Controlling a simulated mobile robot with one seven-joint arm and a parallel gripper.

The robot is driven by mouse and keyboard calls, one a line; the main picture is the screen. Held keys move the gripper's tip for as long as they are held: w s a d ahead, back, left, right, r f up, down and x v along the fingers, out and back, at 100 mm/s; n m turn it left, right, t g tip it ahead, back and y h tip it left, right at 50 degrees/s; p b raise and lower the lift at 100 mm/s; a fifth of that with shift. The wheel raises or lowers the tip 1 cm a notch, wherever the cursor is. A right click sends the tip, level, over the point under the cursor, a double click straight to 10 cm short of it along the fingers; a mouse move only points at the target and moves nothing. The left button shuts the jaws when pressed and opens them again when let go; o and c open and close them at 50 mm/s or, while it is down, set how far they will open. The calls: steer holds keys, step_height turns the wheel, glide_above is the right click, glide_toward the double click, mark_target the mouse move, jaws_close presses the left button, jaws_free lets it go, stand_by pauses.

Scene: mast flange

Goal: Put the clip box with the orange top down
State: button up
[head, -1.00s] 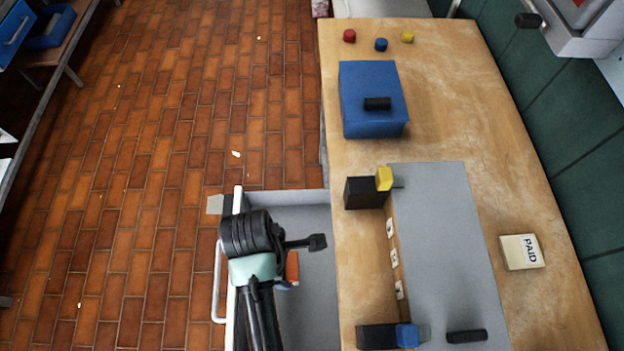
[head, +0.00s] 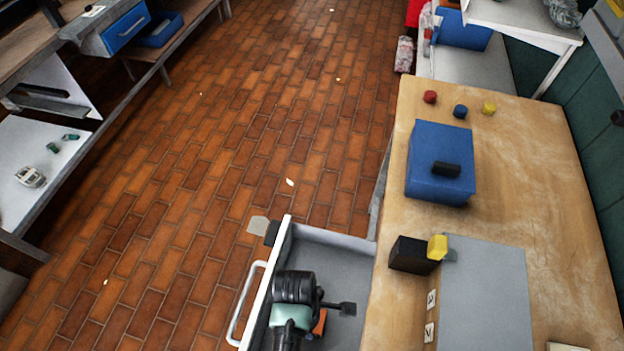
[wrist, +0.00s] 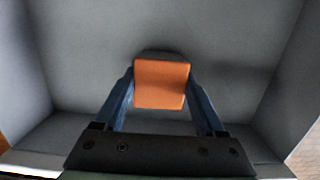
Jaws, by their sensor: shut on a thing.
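The clip box with the orange top (wrist: 161,83) is between the two fingers of my gripper (wrist: 160,104) in the wrist view. The gripper is shut on it, and its orange face points toward the camera. In the head view only an orange edge (head: 319,322) shows beside my dark wrist. My gripper is over the open grey drawer (head: 335,238), whose floor and walls surround the box in the wrist view. I cannot tell whether the box touches the drawer floor.
The wooden table (head: 560,200) stands right of the drawer. Red, blue and yellow pieces lie at the far end.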

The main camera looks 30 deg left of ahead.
steer(key=shift+f, duration=0.15)
steer(key=o, duration=1.5)
steer(key=r, duration=0.4)
steer(key=a+r+p, duration=0.1)
steer(key=r, duration=0.7)
steer(key=shift+s+a+r, duration=0.15)
steer(key=shift+s+a, duration=0.05)
